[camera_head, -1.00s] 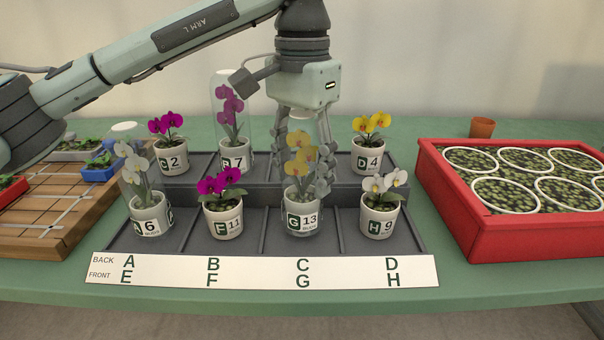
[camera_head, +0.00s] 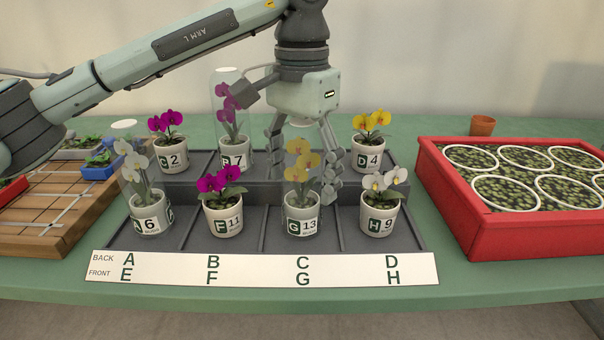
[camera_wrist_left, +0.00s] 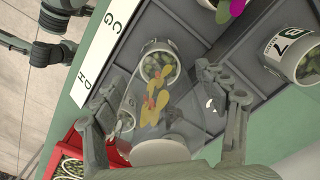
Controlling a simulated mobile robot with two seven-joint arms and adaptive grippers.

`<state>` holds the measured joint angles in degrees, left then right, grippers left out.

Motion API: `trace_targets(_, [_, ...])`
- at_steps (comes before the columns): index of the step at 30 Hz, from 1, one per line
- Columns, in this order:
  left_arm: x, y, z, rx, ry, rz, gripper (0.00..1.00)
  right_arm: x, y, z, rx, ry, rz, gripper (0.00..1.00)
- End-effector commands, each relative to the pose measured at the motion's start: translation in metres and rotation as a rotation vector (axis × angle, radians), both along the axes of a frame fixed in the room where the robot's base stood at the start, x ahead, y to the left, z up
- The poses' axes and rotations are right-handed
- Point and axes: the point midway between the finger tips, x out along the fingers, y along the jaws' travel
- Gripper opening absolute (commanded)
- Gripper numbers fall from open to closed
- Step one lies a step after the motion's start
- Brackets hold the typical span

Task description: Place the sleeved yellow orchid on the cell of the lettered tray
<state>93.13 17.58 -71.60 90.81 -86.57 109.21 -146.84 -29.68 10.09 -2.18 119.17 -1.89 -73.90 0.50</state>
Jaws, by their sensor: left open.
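The sleeved yellow orchid (camera_head: 303,160) stands upright in a white pot (camera_head: 302,226) labelled G 13, inside a clear sleeve. The pot is in the front-row cell of the lettered tray (camera_head: 262,236) above the letter G. My left gripper (camera_head: 305,178) is open, its fingers spread on both sides of the sleeve, behind and above the pot. In the left wrist view the yellow flowers (camera_wrist_left: 152,108) and the sleeve lie between the two open fingers. The pot's far side is hidden.
The back-row cell behind the orchid looks empty. White orchid H 9 (camera_head: 379,216) stands close on the right, magenta orchid F 11 (camera_head: 222,217) on the left. Sleeved pots 6 (camera_head: 147,222) and 7 (camera_head: 235,157) stand nearby. A red crate (camera_head: 530,233) is at right.

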Motion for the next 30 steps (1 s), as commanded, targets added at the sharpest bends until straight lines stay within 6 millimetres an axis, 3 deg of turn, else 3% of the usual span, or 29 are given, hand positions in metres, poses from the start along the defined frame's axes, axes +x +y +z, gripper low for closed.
trace_targets(5, [0.001, -0.001, 0.020, -0.001, -0.004, 0.000, 0.73, -0.001, 0.000, -0.007, 0.003, 0.003, -0.002, 0.40])
trace_targets(18, [0.001, 0.000, 0.109, 0.001, -0.003, 0.002, 0.73, 0.004, -0.001, -0.012, 0.007, -0.001, 0.000, 0.40])
trace_targets(23, [0.000, 0.000, 0.121, 0.001, -0.001, -0.001, 0.73, 0.006, 0.000, -0.021, 0.011, 0.002, 0.002, 0.40])
trace_targets(30, [0.000, 0.000, 0.123, 0.000, 0.000, -0.001, 0.73, 0.004, 0.001, -0.025, 0.012, 0.006, 0.004, 0.40])
